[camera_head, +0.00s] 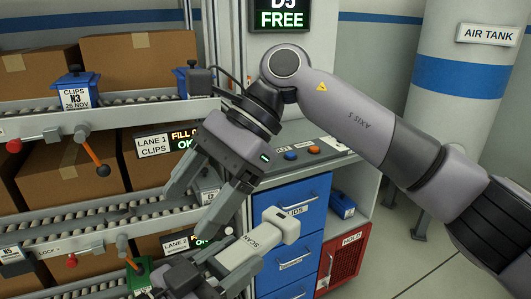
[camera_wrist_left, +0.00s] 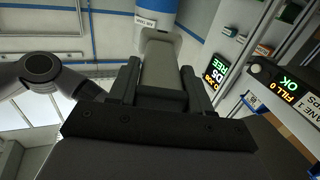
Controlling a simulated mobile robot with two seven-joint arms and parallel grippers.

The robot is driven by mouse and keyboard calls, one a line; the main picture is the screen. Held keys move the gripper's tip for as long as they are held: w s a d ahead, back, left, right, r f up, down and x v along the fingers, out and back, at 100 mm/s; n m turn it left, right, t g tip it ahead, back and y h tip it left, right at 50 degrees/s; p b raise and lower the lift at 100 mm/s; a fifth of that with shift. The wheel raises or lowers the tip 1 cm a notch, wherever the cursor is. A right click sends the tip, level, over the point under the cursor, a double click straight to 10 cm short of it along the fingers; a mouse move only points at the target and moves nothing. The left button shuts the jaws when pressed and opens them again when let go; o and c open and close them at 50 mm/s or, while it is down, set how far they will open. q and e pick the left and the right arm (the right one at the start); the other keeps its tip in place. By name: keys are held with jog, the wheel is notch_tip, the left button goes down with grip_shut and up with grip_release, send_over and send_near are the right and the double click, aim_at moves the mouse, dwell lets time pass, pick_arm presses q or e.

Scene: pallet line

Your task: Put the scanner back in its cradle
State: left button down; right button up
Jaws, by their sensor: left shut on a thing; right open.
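The scanner (camera_head: 262,243) is a pale grey, block-shaped tool with "SCAN" lettering, tilted at the lower middle of the head view. My left gripper (camera_head: 224,266) is shut on its lower part. In the left wrist view the scanner (camera_wrist_left: 161,70) stands between the two dark fingers of my left gripper (camera_wrist_left: 160,85). My right gripper (camera_head: 188,213) is open and empty, just above and to the left of the scanner, with its fingers pointing down. I cannot make out the cradle in either view.
Roller lanes with cartons (camera_head: 138,60) and a blue clips bin (camera_head: 76,90) are at the left. A blue drawer cabinet (camera_head: 291,215) and a red mesh hold box (camera_head: 343,262) stand behind the scanner. An air tank (camera_head: 465,75) is at the back right.

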jog(key=w+d+t+h, duration=0.3)
jog(key=t+h, duration=0.2)
jog(key=h, duration=0.2)
send_near(265, 227)
notch_tip(265, 227, down, 9)
jog(key=shift+s+r, duration=0.1)
jog(key=shift+s, duration=0.05)
jog(key=shift+a, duration=0.1)
jog(key=c, duration=1.3)
pick_arm(q)
jog(key=shift+c, duration=2)
grip_release()
